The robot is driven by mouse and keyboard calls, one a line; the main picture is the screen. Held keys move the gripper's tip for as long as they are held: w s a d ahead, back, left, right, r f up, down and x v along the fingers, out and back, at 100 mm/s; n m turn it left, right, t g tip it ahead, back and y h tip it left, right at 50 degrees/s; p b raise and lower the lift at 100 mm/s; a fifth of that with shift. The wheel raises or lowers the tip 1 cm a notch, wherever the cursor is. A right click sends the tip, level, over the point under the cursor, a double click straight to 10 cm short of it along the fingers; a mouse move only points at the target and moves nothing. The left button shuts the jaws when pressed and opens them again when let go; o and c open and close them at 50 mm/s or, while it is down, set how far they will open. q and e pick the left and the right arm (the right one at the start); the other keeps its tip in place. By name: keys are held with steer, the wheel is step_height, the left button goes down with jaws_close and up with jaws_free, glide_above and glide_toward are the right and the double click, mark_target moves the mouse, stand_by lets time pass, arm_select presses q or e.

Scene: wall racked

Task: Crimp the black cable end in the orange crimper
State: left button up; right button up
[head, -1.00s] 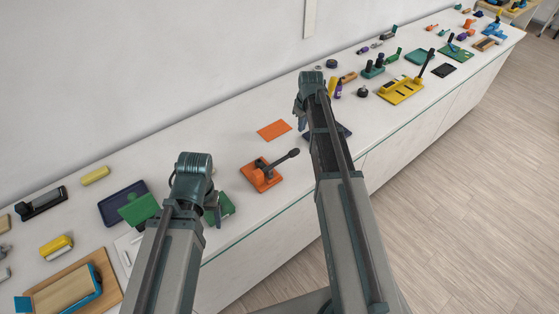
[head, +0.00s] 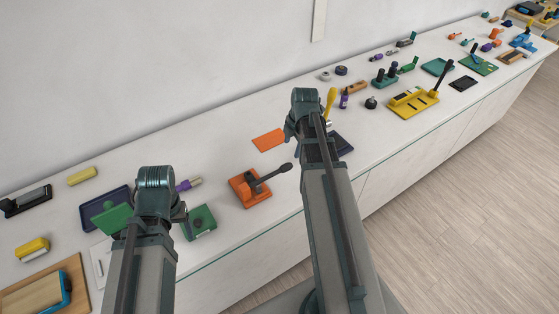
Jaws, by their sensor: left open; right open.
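The orange crimper (head: 246,192) stands on the white bench between my two arms, its dark lever sticking out to the right. My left gripper (head: 180,213) is open, left of the crimper and over the edge of a green block. My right gripper (head: 292,132) is open, above the bench beyond the crimper and close to a flat orange plate. Both grippers are partly hidden by their own arms. I cannot make out a black cable end; it may be hidden or too small to tell.
A green block (head: 202,221) and a purple-grey tool (head: 190,184) lie beside my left gripper. A dark blue tray (head: 92,222) is further left. The orange plate (head: 268,140) lies behind the crimper. A yellow fixture (head: 408,106) stands to the right. Bare bench surrounds the crimper.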

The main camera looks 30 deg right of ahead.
mark_target(287, 166)
arm_select(q)
steer(key=shift+a, duration=0.1)
arm_select(e)
steer(key=shift+a+n, duration=0.1)
steer(key=shift+n, duration=0.2)
arm_select(q)
steer(key=shift+f, duration=0.2)
arm_select(e)
steer(key=shift+f, duration=0.15)
arm_select(q)
step_height(287, 166, down, 13)
steer(key=b, duration=1.3)
steer(key=shift+f+b, duration=0.15)
steer(key=shift+b, duration=0.15)
arm_select(e)
steer(key=w+f, duration=0.1)
steer(key=f, duration=0.8)
steer(key=w+f, duration=0.1)
steer(key=f, duration=0.3)
steer(key=shift+w+a+f, duration=0.1)
steer(key=shift+w+f, duration=0.05)
steer(key=shift+w, duration=0.15)
jaws_close()
